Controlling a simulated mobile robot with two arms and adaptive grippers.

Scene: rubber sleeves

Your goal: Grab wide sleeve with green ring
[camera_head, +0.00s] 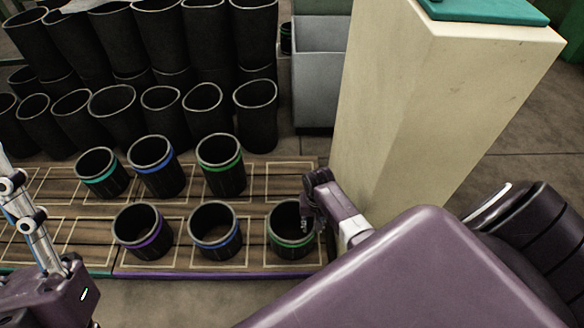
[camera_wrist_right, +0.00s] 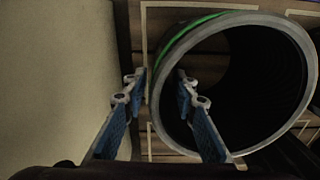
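A black sleeve with a green ring (camera_head: 292,241) stands upright at the right end of the front row on the wooden board. In the right wrist view its open mouth and grey rim (camera_wrist_right: 160,95) fill the right side. My right gripper (camera_wrist_right: 161,82) is open at its left wall, one finger outside and one over the mouth; contact is unclear. A second sleeve with a green ring (camera_head: 222,178) stands at the right of the row behind. I cannot tell which is wider. My left gripper (camera_head: 30,215) is at the left edge; its finger state is unclear.
Sleeves with purple (camera_head: 148,243), blue (camera_head: 217,243) and teal (camera_head: 104,180) rings share the marked board (camera_head: 180,260). Many black sleeves (camera_head: 160,40) stand behind. A grey bin (camera_head: 318,90) stands at the back.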

